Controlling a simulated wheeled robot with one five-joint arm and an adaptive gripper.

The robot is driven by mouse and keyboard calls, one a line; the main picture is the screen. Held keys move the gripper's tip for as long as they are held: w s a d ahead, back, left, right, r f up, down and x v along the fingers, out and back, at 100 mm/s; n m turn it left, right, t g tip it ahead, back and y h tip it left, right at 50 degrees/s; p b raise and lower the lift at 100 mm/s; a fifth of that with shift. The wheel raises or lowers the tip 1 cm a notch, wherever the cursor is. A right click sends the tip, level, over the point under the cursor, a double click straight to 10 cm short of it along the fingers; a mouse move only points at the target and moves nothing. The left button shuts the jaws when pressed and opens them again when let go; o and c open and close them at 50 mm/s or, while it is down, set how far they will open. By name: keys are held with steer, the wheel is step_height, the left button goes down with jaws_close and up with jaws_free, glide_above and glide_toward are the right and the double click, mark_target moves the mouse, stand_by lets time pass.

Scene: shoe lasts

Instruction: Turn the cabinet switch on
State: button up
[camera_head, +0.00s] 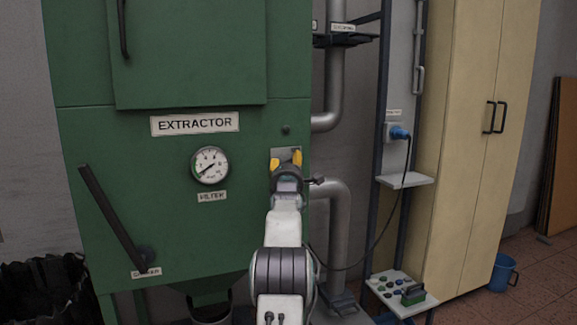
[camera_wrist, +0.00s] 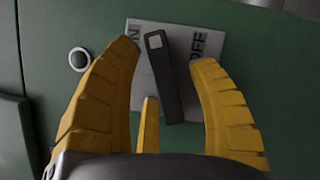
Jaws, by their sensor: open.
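The cabinet switch is a dark lever (camera_wrist: 163,85) with a pale square mark at its upper end. It sits on a grey plate (camera_wrist: 180,40) with lettering ending in N at its left and OFF at its right. In the wrist view the lever's upper end leans a little left, nearer the N side. My gripper (camera_wrist: 168,52) is open, with one yellow finger on each side of the lever and visible gaps to both. In the head view my gripper (camera_head: 286,160) is in front of the plate (camera_head: 288,152) on the green extractor cabinet (camera_head: 85,130) and hides the lever.
A round button (camera_wrist: 79,59) is left of the plate. The cabinet carries a pressure gauge (camera_head: 210,165) and a long dark damper lever (camera_head: 112,218). Grey pipes (camera_head: 333,90) run close to the right of my arm. A small control box (camera_head: 399,292) stands lower right.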

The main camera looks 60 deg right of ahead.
steer(key=shift+s+a, duration=0.1)
steer(key=v, duration=1.1)
steer(key=shift+a, duration=0.35)
steer(key=shift+o, duration=0.2)
steer(key=shift+s+f, duration=0.1)
steer(key=shift+s, duration=0.05)
